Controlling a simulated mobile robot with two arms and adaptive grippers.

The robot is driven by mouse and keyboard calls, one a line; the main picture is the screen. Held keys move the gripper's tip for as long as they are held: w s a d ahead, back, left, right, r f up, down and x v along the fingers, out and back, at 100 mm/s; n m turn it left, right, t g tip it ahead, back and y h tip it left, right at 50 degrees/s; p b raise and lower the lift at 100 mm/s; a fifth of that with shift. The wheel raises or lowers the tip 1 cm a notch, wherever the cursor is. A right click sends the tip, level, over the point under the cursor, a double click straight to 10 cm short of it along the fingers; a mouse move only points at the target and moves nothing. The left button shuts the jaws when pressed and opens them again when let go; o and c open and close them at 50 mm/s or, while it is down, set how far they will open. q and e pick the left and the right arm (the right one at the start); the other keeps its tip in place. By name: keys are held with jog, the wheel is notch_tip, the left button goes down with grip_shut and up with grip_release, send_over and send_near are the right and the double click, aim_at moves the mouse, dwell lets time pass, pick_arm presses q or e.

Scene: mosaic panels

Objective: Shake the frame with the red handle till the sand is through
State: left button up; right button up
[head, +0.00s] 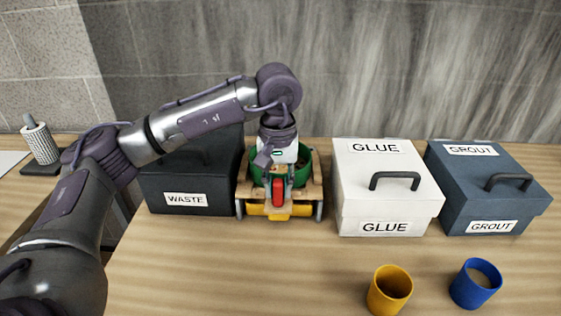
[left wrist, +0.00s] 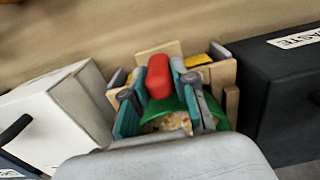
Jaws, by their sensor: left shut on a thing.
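The frame with the red handle stands on the table between the black WASTE box and the white GLUE box. Its red handle (head: 279,192) faces the front, and it also shows in the left wrist view (left wrist: 159,76). A green round sieve (head: 303,170) sits in the wooden frame (head: 313,190), with a yellow part (head: 305,210) below. Some pale, grainy material (left wrist: 165,122) shows in the green sieve in the left wrist view. My left gripper (left wrist: 160,85) comes down from above and is shut on the red handle. My right gripper is not in view.
The black WASTE box (head: 186,181) is close on the left, the white GLUE box (head: 387,203) close on the right. A blue GROUT box (head: 487,186) stands further right. A yellow cup (head: 378,297) and a blue cup (head: 464,292) stand in front. The front middle table is clear.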

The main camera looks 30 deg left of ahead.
aim_at(279, 174)
pick_arm(q)
jog(key=shift+s+d, duration=0.15)
jog(key=shift+s, duration=0.1)
jog(key=shift+w+a, duration=0.35)
jog(key=shift+w, duration=0.35)
jog(key=shift+w+a, duration=0.35)
jog(key=shift+w, duration=0.35)
jog(key=shift+w+a, duration=0.15)
jog(key=shift+w, duration=0.2)
jog(key=o, duration=1.8)
